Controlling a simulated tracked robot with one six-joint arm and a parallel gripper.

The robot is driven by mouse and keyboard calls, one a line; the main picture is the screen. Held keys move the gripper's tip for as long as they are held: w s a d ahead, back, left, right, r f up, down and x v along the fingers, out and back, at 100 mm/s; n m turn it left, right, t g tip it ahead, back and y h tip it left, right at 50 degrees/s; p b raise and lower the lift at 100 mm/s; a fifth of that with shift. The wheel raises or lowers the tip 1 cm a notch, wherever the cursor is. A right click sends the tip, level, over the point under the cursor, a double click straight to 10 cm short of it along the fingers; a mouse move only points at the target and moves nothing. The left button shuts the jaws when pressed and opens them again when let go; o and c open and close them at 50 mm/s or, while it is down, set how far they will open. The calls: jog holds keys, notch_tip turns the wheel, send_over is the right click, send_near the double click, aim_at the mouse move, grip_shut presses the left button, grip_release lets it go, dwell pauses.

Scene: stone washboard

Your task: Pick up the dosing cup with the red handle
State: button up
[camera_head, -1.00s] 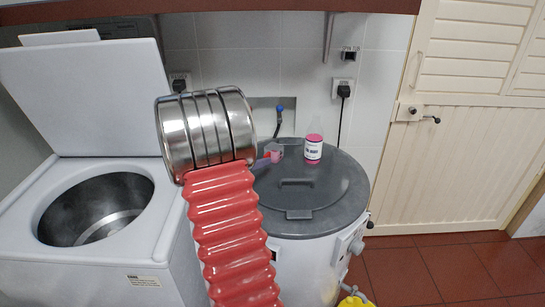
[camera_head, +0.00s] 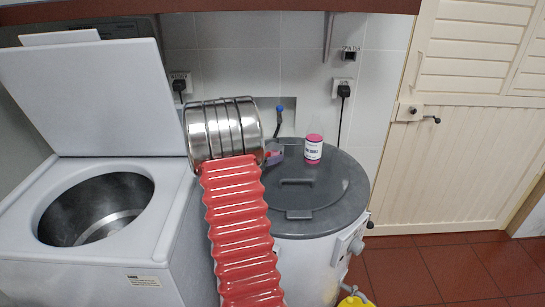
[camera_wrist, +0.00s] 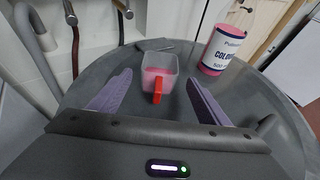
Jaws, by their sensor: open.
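The dosing cup (camera_wrist: 166,65) is a small clear cup with pink in it, standing on the grey lid. Its red handle (camera_wrist: 158,91) points toward my wrist in the wrist view. My gripper (camera_wrist: 159,77) is open, with one purple finger on each side of the handle and clear gaps between. The fingertips reach about level with the near side of the cup; I see no contact. In the head view my gripper (camera_head: 273,156) shows only as a bit of purple beside my steel wrist, and the cup there is mostly hidden.
A bottle with a white label and pink contents (camera_head: 313,149) stands close right of the cup, also in the wrist view (camera_wrist: 223,50). The round lid (camera_head: 325,190) has a raised handle. An open top-loading washer (camera_head: 95,210) stands left. A tiled wall with hoses is behind.

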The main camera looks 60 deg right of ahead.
aim_at(270, 154)
jog(key=shift+x, duration=2.6)
jog(key=shift+a+f, duration=0.1)
jog(key=shift+c, duration=0.6)
jog(key=c, duration=1)
